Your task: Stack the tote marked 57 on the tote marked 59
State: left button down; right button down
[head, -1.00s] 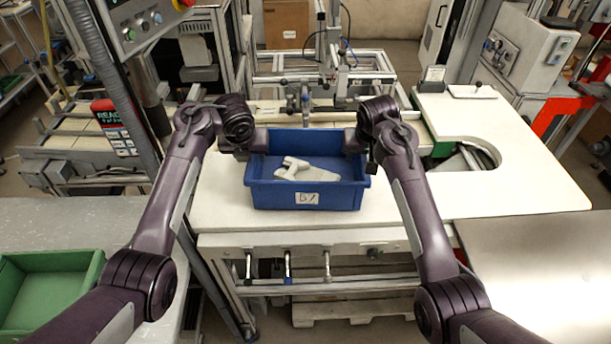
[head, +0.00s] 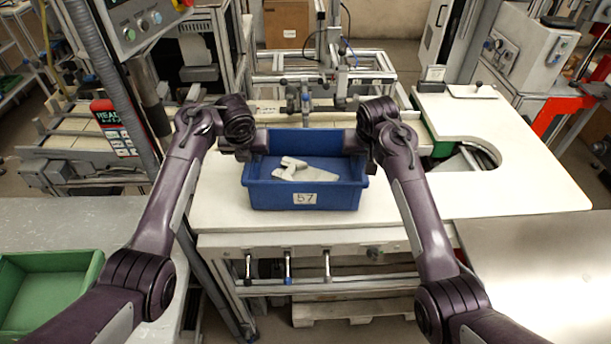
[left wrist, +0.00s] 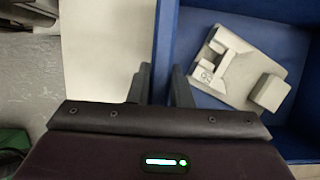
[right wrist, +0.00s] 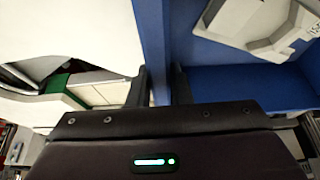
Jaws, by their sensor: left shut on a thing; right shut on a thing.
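The blue tote marked 57 (head: 332,198) is at the middle of the head view, upright over the white table, its label facing me. A grey-white part (head: 305,172) lies inside it. My left gripper (head: 257,146) is shut on its left wall, which shows between the fingers in the left wrist view (left wrist: 163,50). My right gripper (head: 352,146) is shut on its right wall, also in the right wrist view (right wrist: 153,45). I cannot tell whether the tote rests on the table or hangs just above it. No tote marked 59 is seen.
The white table (head: 500,190) is clear to the right, with a round cutout. A green bin (head: 45,305) sits on a grey surface at the lower left. An aluminium frame machine (head: 320,75) stands behind the tote. A bare metal surface (head: 540,270) lies lower right.

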pick_arm(q)
jog(key=shift+r, duration=0.1)
pick_arm(e)
jog(key=shift+r, duration=0.1)
